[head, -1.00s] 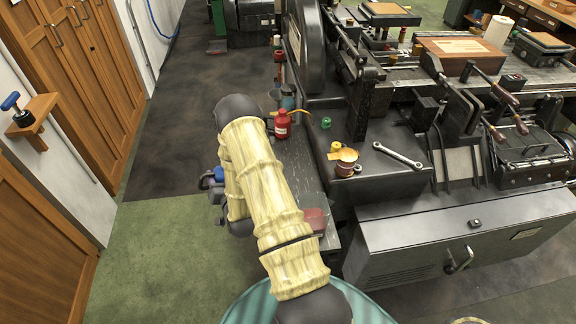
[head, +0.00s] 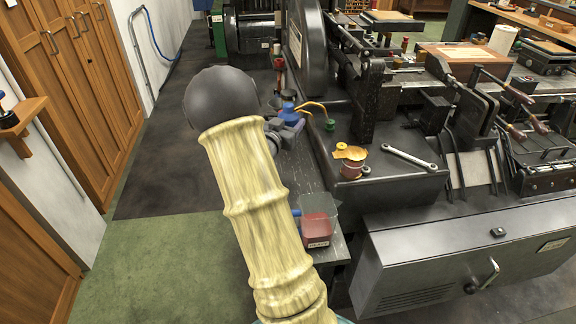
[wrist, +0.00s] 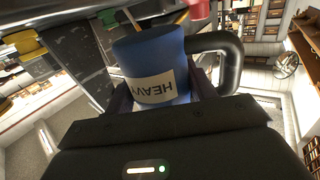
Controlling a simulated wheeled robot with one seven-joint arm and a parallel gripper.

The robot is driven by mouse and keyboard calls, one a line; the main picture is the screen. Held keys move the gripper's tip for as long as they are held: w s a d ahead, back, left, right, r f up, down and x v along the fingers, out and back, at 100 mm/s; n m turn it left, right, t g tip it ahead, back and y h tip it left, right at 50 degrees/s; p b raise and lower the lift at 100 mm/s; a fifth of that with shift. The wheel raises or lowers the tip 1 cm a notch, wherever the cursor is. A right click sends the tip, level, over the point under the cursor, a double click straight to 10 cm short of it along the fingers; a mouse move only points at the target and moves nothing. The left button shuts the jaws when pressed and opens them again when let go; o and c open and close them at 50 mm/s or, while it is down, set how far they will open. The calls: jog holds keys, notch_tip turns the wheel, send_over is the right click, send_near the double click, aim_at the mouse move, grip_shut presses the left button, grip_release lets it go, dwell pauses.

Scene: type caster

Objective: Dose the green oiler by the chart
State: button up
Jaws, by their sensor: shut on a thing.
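The green oiler (head: 330,125) is a small green piece on the dark machine's near ledge. My gripper (head: 290,130) is shut on a blue oil can (wrist: 155,65) with a black handle and a label reading "HEAVY", upside down in the wrist view. In the head view the blue can (head: 288,112) is small and partly covered by the gripper. An orange spout (head: 313,104) curves from it towards the green oiler, its tip close above or beside it; I cannot tell whether they touch. No readable chart shows.
A wooden shelf (head: 20,118) is on the left wall. The floor between is clear.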

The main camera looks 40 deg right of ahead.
jog(key=shift+f+b, duration=0.35)
jog(key=shift+f, duration=2.1)
jog(key=shift+f, duration=2.3)
jog(key=shift+f+b, duration=0.2)
jog(key=shift+b, duration=0.2)
jog(key=o, duration=1.1)
